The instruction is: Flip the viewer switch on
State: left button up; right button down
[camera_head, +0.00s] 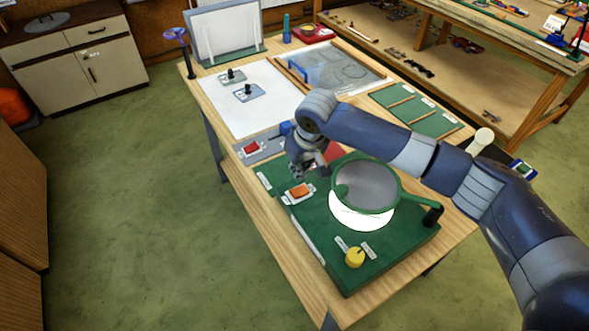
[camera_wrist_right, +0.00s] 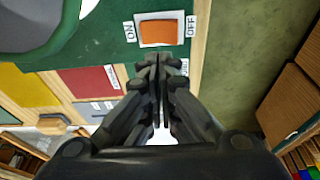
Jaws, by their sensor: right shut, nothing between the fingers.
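The viewer switch, an orange rocker (camera_head: 299,191) on a white plate, sits on the green viewer base (camera_head: 330,248). In the right wrist view the rocker (camera_wrist_right: 159,32) lies between the labels ON, at its left, and OFF, at its right. My right gripper (camera_head: 312,172) is shut and empty, just behind the switch in the head view. In the right wrist view its closed fingertips (camera_wrist_right: 160,62) are just below the switch plate. I cannot tell whether they touch it. The round green-framed viewer (camera_head: 364,190) shows a bright white lower part. My left gripper is not in view.
A yellow knob (camera_head: 355,257) stands at the front of the base. A red switch (camera_head: 251,148) on a grey plate lies behind it at the left. A white sheet with two black-handled pieces (camera_head: 247,92) lies farther back. Floor is clear left of the table.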

pick_arm(q)
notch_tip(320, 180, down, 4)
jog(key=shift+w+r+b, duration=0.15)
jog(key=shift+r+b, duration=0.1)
jog(key=shift+b, duration=1)
pick_arm(e)
jog(key=s+d+r, duration=0.1)
jog(key=d+r, duration=0.2)
jog(key=r, duration=0.5)
jog(key=shift+d+r, duration=0.25)
jog(key=shift+d, duration=0.1)
jog(key=shift+s+f, duration=0.1)
jog(key=shift+f, duration=0.05)
